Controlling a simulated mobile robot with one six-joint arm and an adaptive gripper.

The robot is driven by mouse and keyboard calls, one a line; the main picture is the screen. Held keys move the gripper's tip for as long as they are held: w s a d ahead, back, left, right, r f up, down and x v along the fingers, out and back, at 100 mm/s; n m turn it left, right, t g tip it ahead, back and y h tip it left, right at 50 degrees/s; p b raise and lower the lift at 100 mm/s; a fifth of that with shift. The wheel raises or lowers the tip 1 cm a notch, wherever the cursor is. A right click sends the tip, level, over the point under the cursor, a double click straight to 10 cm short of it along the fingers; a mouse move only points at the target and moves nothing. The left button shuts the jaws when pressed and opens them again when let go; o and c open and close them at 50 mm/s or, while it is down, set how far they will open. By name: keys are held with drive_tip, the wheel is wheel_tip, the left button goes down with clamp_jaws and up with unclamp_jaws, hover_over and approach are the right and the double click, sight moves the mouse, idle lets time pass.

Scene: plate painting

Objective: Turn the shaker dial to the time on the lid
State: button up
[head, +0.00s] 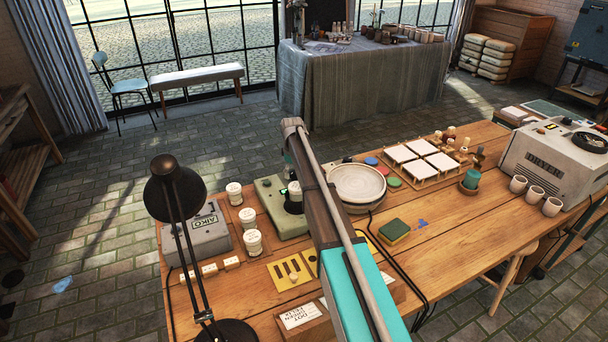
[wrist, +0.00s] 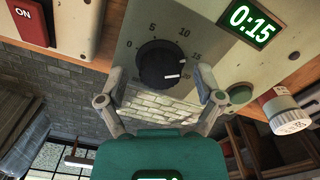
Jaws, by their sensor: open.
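The shaker (head: 268,190) is a pale green box on the wooden table, partly hidden behind my arm in the head view. Its black round dial (wrist: 157,66) is close up in the wrist view, with a white pointer line toward its right side. A printed scale of numbers curves around the dial's upper side. A green display (wrist: 252,22) on the shaker reads 0:15. My gripper (wrist: 160,84) is open, its fingers apart on the left and right just below the dial, with nothing held. A white jar (head: 295,191) stands at the shaker; its lid writing is not readable.
White lidded jars (head: 253,243) stand left of the shaker, beside a grey AIKO box (head: 201,236). A black lamp (head: 175,190) rises at the front left. A round pale plate (head: 357,185) lies right of my arm. A red ON switch (wrist: 28,20) shows at the wrist view's left.

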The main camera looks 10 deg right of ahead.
sight(293, 172)
drive_tip(key=n, duration=0.5)
drive_tip(key=shift+n, duration=0.4)
wheel_tip(293, 172, up, 14)
drive_tip(key=p, duration=1.4)
drive_tip(key=s+a+r+m+p, duration=0.1)
drive_tip(key=s+m, duration=0.3)
drive_tip(key=s, duration=0.8)
drive_tip(key=s+a+r+m+p, duration=0.1)
drive_tip(key=s+m, duration=0.3)
drive_tip(key=s, duration=0.8)
drive_tip(key=shift+s+r+m+p, duration=0.3)
drive_tip(key=shift+s+r+p, duration=0.05)
drive_tip(key=shift+r+p, duration=0.25)
drive_tip(key=s+m, duration=0.5)
drive_tip(key=s, duration=0.9)
drive_tip(key=shift+s+a, duration=0.3)
idle(0.4)
